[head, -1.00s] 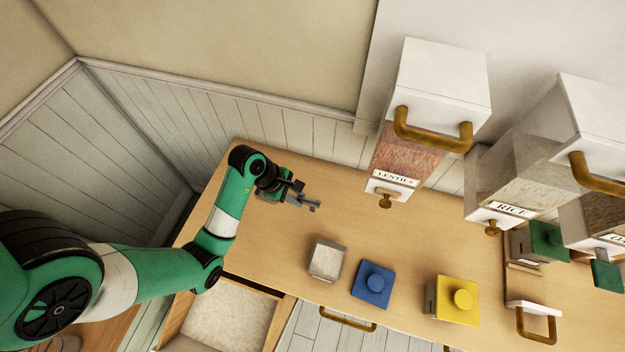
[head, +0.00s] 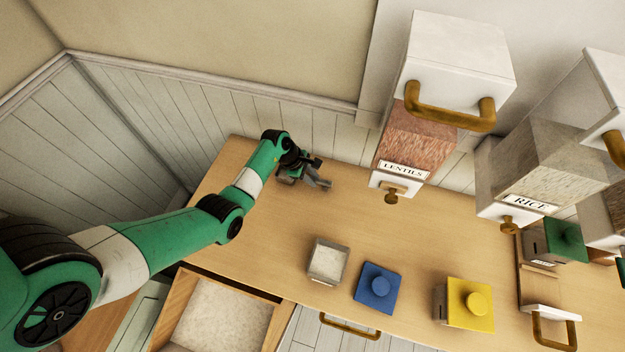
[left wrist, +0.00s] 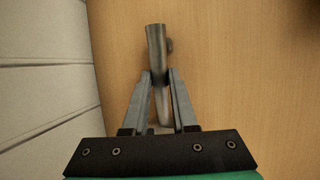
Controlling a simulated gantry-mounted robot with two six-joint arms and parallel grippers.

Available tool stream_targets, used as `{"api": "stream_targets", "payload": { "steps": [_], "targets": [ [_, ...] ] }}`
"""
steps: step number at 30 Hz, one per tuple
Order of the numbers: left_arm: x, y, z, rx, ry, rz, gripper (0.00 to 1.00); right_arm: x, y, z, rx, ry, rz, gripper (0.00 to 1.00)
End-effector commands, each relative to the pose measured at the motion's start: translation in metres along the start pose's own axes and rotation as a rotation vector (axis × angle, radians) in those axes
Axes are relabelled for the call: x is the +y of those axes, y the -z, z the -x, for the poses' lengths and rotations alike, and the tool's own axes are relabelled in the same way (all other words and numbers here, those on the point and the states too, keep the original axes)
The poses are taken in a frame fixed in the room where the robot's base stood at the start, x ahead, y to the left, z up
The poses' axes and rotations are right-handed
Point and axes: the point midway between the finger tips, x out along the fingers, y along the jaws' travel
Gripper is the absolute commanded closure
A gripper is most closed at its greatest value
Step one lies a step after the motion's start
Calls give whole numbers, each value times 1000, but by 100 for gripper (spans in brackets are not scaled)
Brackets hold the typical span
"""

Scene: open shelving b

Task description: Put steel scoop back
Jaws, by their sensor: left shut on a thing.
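My left gripper (head: 316,178) is over the back left of the wooden counter, close to the panelled wall. In the left wrist view its two fingers (left wrist: 160,78) are shut on the steel scoop (left wrist: 156,42), a grey metal piece with a tube-like end pointing away from the gripper. The rest of the scoop runs back between the fingers and is partly hidden. In the head view the scoop is too small to tell clearly from the grey fingers. My right gripper is not in view.
The counter (head: 250,212) holds an open container of white contents (head: 328,261), a blue lid (head: 377,289) and a yellow-lidded canister (head: 468,303). An open drawer (head: 180,308) holds pale grains. Lentils (head: 415,140) and rice (head: 545,175) dispensers hang at right.

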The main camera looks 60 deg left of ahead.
Motion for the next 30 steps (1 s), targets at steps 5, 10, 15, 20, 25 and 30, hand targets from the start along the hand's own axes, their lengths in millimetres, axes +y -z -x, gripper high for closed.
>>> {"api": "stream_targets", "payload": {
  "steps": [5, 10, 15, 20, 25, 30],
  "targets": [
    [0, 1, -3, -1, -2, -1, 100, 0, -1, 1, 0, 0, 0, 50],
    [-1, 2, -6, 0, -1, -1, 100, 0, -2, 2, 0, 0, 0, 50],
    [-1, 2, -6, 0, -1, -1, 51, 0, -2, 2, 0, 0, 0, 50],
    [-1, 2, -6, 0, -1, -1, 44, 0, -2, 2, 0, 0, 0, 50],
    [-1, 2, -4, 0, -1, -1, 44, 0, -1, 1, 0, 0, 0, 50],
    [1, 0, 17, 0, -4, 0, 44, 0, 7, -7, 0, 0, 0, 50]
  ]
}}
